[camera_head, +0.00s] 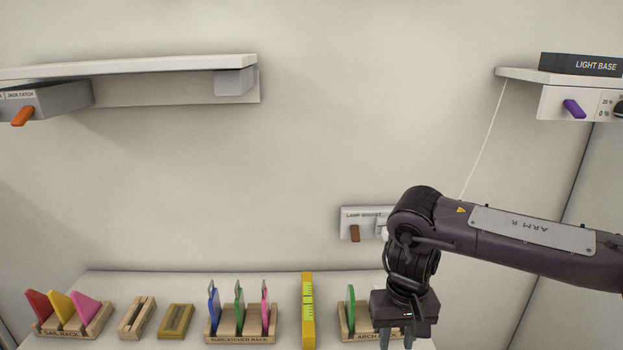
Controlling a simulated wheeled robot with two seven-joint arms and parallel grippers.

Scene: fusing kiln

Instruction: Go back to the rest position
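My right arm comes in from the right edge and bends down at its elbow. My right gripper (397,338) points down at the bottom of the view, in front of the right end of the arch rack (358,337). Its fingertips are small and dark there, so I cannot tell whether it is open or shut, and I see nothing held in it. My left gripper is not in view.
The bench holds a sail rack (62,333), two small wooden frames (137,318), a suncatcher rack (240,338) and a yellow level-like bar (308,310). Shelves (150,64) jut out at upper left and right.

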